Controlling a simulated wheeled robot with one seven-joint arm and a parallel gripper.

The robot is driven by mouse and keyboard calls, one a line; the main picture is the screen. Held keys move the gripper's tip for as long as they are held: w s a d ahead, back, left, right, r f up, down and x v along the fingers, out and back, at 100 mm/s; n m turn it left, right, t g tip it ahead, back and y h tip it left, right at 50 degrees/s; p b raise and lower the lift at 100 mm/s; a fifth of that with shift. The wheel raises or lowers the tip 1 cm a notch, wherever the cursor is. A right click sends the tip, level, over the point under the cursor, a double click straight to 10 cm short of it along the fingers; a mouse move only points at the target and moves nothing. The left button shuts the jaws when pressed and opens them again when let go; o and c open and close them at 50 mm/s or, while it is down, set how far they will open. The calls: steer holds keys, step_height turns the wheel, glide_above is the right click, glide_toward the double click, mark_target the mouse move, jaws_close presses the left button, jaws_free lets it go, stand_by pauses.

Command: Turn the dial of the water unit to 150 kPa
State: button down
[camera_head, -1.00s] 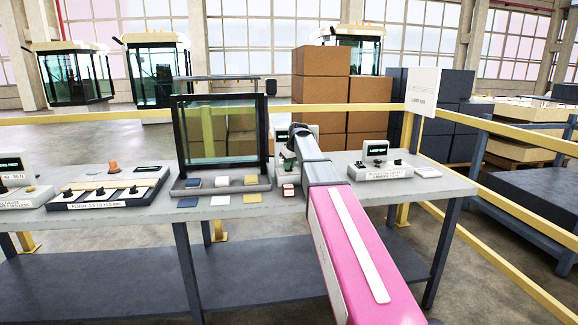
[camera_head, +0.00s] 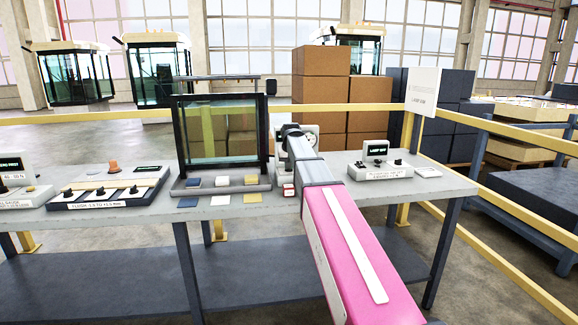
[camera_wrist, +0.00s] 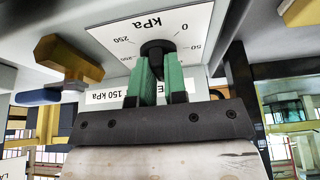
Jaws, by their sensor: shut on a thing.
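In the wrist view, seen upside down, the water unit has a white scale plate (camera_wrist: 107,37) marked kPa, with 0, 50, 200 and 250 readable. The black dial (camera_wrist: 155,45) is at its middle. My gripper (camera_wrist: 159,65) has its green fingers shut on the dial. The dial's pointer and part of the scale are hidden by the fingers. A label reading 150 kPa (camera_wrist: 103,97) shows beside the left finger. In the head view the water unit (camera_head: 312,131) stands on the bench, mostly hidden behind my arm and gripper (camera_head: 291,131).
A yellow handle-like part (camera_wrist: 62,55) juts out close to the fingers in the wrist view. On the bench (camera_head: 240,210), a glass panel frame (camera_head: 178,140) stands left of my arm, a small control unit (camera_head: 380,170) right. Yellow rails (camera_head: 500,185) run behind and right.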

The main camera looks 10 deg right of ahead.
steer(key=m, duration=0.2)
steer(key=m+h, duration=0.1)
steer(key=m, duration=0.1)
steer(key=shift+a+m+h, duration=0.1)
steer(key=shift+m+h, duration=0.2)
stand_by(0.3)
steer(key=c, duration=1.2)
jaws_free()
steer(key=shift+o, duration=0.2)
steer(key=shift+r, duration=0.1)
steer(key=v, duration=1)
steer(key=shift+a+r, duration=0.2)
steer(key=shift+r, duration=0.1)
steer(key=shift+s, duration=0.1)
